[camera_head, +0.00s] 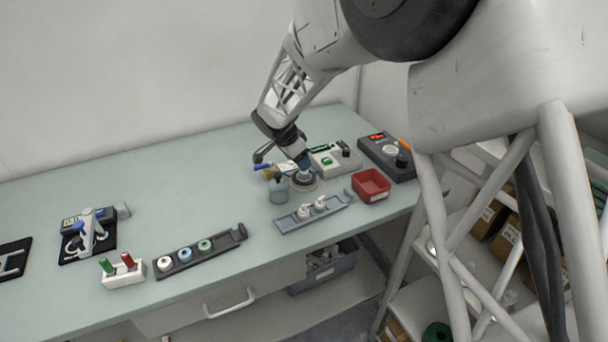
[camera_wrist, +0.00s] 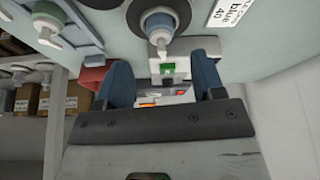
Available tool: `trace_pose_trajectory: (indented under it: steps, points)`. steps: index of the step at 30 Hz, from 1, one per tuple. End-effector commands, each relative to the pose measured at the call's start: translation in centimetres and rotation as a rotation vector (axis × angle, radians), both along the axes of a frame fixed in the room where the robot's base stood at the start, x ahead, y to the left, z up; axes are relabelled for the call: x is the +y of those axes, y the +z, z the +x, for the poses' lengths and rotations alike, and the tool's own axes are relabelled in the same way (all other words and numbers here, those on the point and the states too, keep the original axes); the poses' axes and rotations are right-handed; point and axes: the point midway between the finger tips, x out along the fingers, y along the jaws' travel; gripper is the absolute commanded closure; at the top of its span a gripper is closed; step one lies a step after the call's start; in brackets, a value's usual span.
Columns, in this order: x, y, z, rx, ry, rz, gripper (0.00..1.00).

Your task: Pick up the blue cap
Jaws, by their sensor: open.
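A white, nozzle-shaped cap with a blue ring, the blue cap (camera_wrist: 159,26), sits on a round grey fixture (camera_wrist: 176,5) in the wrist view. In the head view this round fixture (camera_head: 304,186) stands on the bench below my gripper (camera_head: 303,161), which hides part of the cap. In the wrist view my gripper (camera_wrist: 162,66) has its two blue fingers apart, with nothing held between them. The cap appears near the gap, beyond the fingertips; I cannot tell the exact distance.
A dark tray (camera_head: 216,254) with white, blue and green round pieces lies to the left. Open bench lies left of the cup.

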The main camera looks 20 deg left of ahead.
Motion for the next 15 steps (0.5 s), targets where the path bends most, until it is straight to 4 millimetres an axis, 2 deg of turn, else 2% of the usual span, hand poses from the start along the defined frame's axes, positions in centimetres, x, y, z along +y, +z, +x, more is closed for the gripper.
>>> trace_pose_trajectory:
  steps: [8, 15]
  points:
    - [-0.2, -0.6, 0.3, 0.001, 0.0, -0.001, 0.38]
    - [-0.9, -2.8, 1.4, 0.002, -0.001, -0.001, 0.38]
